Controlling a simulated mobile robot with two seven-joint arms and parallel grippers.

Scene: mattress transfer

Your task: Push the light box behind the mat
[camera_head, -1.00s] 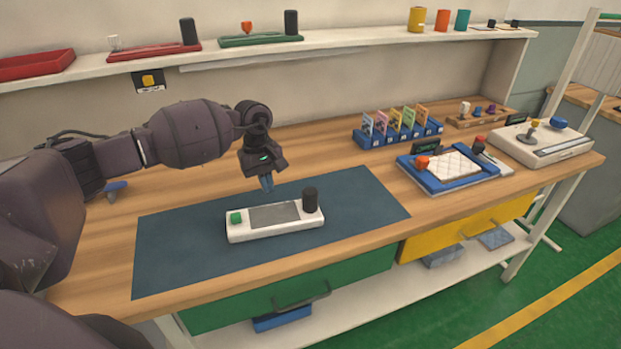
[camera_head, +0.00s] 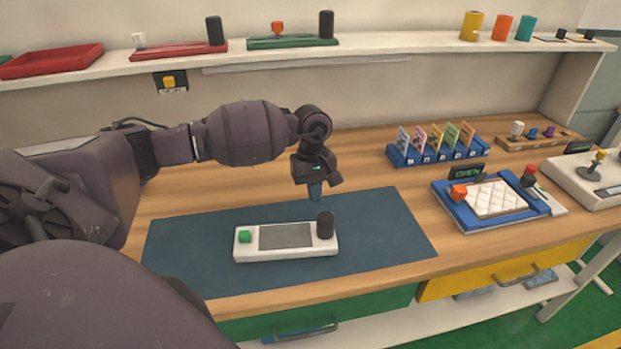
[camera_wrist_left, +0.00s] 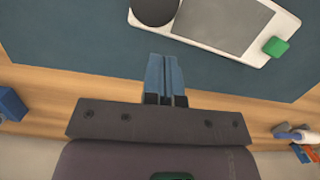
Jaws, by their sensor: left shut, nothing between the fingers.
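The light box (camera_head: 287,251) is a white slab with a grey panel, a green button at its left and a black cylinder at its right. It lies on the dark blue mat (camera_head: 385,228), with bare mat on all sides. My left gripper (camera_head: 315,198) is shut and empty, pointing down behind the box's right part, near the mat's back edge. My right gripper is not in view.
A blue tray with a white quilted pad (camera_head: 492,200) stands right of the mat. A blue rack of cards (camera_head: 437,157) stands behind it. A shelf (camera_head: 370,58) with trays and cylinders runs along the wall. Wood behind the mat is mostly clear.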

